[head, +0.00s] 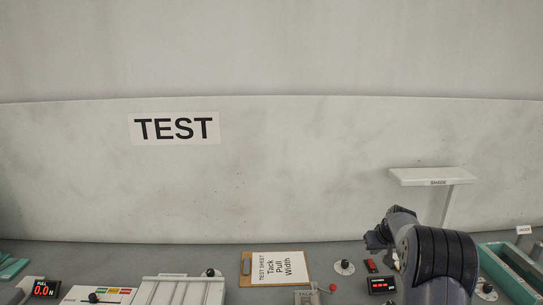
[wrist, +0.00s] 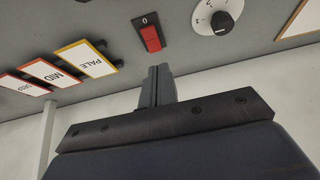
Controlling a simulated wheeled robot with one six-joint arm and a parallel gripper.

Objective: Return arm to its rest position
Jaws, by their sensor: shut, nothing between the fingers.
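My arm (head: 437,262) rises at the lower right of the head view, bent over the bench. In the wrist view my gripper (wrist: 159,78) has its two dark fingers pressed together, with nothing between them. The fingertips appear just below a red rocker switch marked 0 (wrist: 151,39) in the picture; I cannot tell the exact distance. The red switch also shows in the head view (head: 372,266), left of my arm. In the head view I cannot make out the fingers.
A round dial (wrist: 222,20) is beside the switch. A SHADE shelf (head: 432,176) stands behind my arm; PALE and MID cards (wrist: 75,67) show in the wrist view.

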